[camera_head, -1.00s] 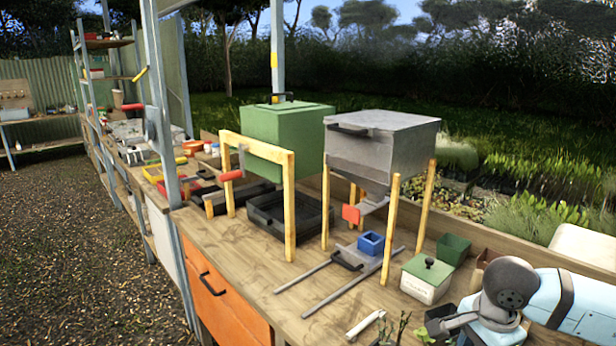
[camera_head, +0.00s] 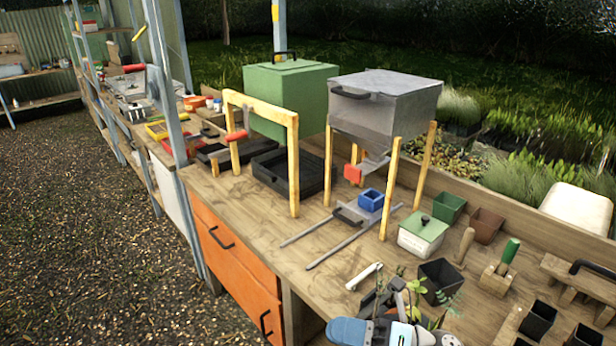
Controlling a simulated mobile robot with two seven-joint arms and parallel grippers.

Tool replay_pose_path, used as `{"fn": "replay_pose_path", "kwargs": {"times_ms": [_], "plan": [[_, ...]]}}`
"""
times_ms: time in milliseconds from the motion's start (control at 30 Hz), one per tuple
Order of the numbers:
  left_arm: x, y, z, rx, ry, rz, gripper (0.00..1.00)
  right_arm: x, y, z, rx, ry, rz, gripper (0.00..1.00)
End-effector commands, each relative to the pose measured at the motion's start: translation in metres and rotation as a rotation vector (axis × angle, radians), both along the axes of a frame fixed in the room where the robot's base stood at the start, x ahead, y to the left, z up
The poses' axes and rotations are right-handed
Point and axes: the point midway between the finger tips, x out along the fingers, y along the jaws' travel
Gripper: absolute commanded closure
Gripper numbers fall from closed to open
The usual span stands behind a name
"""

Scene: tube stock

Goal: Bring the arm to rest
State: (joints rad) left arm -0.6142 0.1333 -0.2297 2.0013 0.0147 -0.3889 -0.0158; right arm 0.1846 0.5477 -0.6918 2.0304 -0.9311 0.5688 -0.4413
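My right arm comes in at the bottom edge, right of centre, with its blue and grey links. My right gripper (camera_head: 386,296) is low over the front of the wooden bench (camera_head: 300,222), among green seedling leaves. Its fingers are dark and partly mixed with the leaves, so I cannot tell whether they are open or shut, or whether they touch a plant. A short white piece (camera_head: 363,277) lies on the bench just beyond the gripper. My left gripper is not in view.
A black pot (camera_head: 438,281) stands right of the gripper. Wooden tools and black pots crowd the right. The bench's left front is clear.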

Motion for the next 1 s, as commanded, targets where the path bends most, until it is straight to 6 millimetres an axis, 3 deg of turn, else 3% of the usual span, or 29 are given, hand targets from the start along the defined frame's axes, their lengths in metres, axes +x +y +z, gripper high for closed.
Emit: {"fn": "replay_pose_path", "kwargs": {"times_ms": [133, 267, 367, 533, 600, 733, 1000], "plan": [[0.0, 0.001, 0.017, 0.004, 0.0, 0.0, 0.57, 0.018, -0.023, -0.013, 0.288, 0.483, -0.24, 0.72], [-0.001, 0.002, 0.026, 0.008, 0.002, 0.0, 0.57, 0.021, -0.058, -0.057, 0.518, 0.913, -0.45, 0.72], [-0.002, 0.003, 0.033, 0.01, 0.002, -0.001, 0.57, 0.006, -0.087, -0.106, 0.69, 1.247, -0.614, 0.72], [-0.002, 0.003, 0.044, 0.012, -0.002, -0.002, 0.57, -0.051, -0.125, -0.186, 0.932, 1.723, -0.853, 0.72], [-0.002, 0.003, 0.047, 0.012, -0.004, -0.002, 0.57, -0.074, -0.134, -0.208, 0.999, 1.851, -0.918, 0.72], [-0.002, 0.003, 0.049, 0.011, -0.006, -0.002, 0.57, -0.1, -0.141, -0.23, 1.068, 1.985, -0.988, 0.72], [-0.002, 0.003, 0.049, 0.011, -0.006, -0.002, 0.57, -0.107, -0.143, -0.236, 1.086, 2.02, -1.005, 0.72]]}}
